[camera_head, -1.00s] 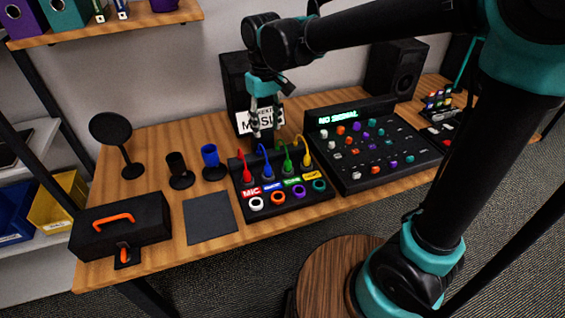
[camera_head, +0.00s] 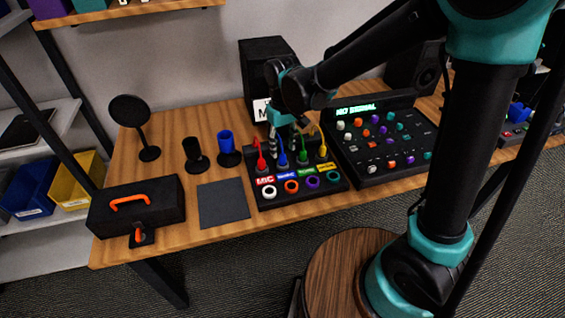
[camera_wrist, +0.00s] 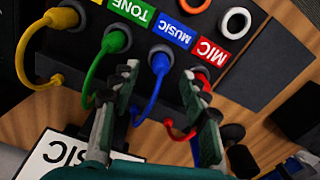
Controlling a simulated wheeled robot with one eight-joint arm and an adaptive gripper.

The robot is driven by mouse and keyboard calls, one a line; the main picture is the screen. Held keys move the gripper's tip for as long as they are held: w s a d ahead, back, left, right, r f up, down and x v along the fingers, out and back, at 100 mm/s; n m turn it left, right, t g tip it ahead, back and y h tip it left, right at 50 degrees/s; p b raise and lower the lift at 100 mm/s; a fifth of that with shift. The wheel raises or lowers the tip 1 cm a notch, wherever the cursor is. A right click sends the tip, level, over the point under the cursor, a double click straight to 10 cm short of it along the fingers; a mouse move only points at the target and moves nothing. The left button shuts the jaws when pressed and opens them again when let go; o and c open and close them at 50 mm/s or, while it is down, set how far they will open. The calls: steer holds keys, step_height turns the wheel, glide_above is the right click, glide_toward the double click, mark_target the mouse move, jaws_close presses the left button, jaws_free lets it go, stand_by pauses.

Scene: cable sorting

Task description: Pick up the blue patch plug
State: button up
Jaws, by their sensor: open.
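The blue patch plug (camera_wrist: 160,66) stands in a socket above the blue MUSIC label of the black patch box (camera_head: 334,187). Its blue cable curves back between my fingers. My gripper (camera_wrist: 166,77) is open around the blue plug and its cable, one finger on each side, with no clear contact. One finger lies between the blue plug and the green plug (camera_wrist: 115,42). The other is on the side of the red plug (camera_wrist: 203,76) and partly covers it. In the head view the blue plug (camera_head: 282,157) shows just below my gripper (camera_head: 287,142).
A yellow plug (camera_wrist: 63,17) stands beyond the green one. Colored rings line the box front. A mixer (camera_head: 385,165) stands close on the right, a speaker (camera_head: 262,62) and white sign (camera_head: 261,110) behind. A grey mat (camera_head: 222,204) lies left, with a blue cup (camera_head: 228,150) behind it.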

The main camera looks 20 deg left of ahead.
mark_target(283, 155)
steer(key=shift+f, duration=2.3)
jaws_close()
